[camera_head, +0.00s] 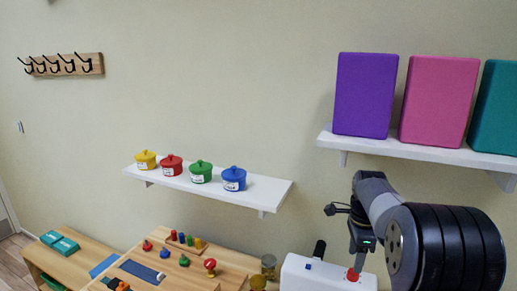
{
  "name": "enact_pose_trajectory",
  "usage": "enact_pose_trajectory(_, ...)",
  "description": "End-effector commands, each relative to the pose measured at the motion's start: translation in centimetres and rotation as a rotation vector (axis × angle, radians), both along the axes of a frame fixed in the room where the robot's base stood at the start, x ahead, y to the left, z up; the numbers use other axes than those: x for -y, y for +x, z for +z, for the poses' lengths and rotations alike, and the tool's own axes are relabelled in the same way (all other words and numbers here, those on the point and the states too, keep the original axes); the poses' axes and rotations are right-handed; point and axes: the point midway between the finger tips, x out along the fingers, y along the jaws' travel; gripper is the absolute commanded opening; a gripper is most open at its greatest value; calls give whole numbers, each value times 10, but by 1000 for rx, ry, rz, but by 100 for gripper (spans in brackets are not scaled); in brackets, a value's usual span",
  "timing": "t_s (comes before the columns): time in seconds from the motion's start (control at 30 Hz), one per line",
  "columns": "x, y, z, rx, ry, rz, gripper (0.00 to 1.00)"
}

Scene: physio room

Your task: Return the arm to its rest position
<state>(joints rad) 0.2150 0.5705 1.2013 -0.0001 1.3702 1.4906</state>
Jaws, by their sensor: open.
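My arm comes in at the lower right, with its black ribbed joint close to the camera and grey links bending behind it. My gripper (359,256) hangs at the end of the arm, pointing down, small and partly hard to make out. It is open and nothing shows between its fingers. It is in front of the wall, right of the lower shelf and below the upper shelf, apart from both.
Yellow, red, green and blue lidded pots (201,172) stand on the lower white shelf (272,193). Purple, pink and teal blocks (437,100) stand on the upper shelf (400,149). A wooden table (235,279) holds small coloured pieces. Black hooks (62,65) hang at upper left.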

Motion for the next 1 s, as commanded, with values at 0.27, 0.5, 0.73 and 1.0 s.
enact_pose_trajectory(0.27,0,-1,-52,-2,0,13,52)
enact_pose_trajectory(0.5,0,-1,-50,1,0,209,52)
enact_pose_trajectory(0.73,0,-2,-50,1,0,393,52)
enact_pose_trajectory(1.0,0,-3,-50,1,0,607,52)
